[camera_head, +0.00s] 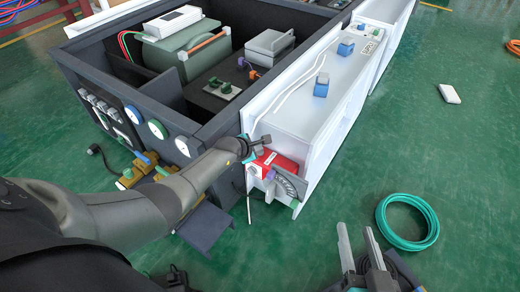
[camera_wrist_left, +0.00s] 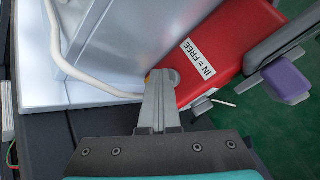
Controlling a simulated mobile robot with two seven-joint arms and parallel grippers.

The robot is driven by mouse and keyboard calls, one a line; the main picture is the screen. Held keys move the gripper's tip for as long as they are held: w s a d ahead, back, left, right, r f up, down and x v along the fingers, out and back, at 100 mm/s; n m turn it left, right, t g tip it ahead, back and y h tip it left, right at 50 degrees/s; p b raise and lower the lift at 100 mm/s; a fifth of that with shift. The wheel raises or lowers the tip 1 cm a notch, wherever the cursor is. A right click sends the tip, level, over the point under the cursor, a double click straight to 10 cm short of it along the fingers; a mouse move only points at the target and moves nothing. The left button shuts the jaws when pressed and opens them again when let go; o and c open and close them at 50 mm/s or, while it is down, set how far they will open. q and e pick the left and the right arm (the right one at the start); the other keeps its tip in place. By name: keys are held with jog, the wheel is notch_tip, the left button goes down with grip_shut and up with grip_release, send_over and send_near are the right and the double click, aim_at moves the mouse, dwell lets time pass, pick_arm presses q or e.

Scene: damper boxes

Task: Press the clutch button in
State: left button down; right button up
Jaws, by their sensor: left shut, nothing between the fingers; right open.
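The red box (camera_head: 285,163) sits at the near end of the white casing. In the left wrist view the red box (camera_wrist_left: 228,40) carries a white label (camera_wrist_left: 201,58) reading "IN = FREE". My left gripper (camera_head: 262,143) is shut and empty at the red box's left upper edge. Its fingertips (camera_wrist_left: 162,80) lie over the box's left corner in the wrist view. A small yellowish bit shows beside the tips; the clutch button is not clearly seen, and I cannot tell whether the tips touch it. My right gripper (camera_head: 359,245) is open and empty over the floor.
A grey notched plate (camera_head: 290,184) and a purple block (camera_wrist_left: 287,80) are right of the red box. A white cable (camera_wrist_left: 85,78) runs along the white casing (camera_head: 315,115). A green hose coil (camera_head: 407,222) lies on the floor at right. The dark open crate (camera_head: 190,140) stands left.

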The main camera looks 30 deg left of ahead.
pick_arm(q)
jog(key=shift+r+p, duration=0.85)
jog(key=shift+r, duration=0.05)
notch_tip(320, 180, up, 5)
jog(key=p, duration=0.5)
dwell(0.4)
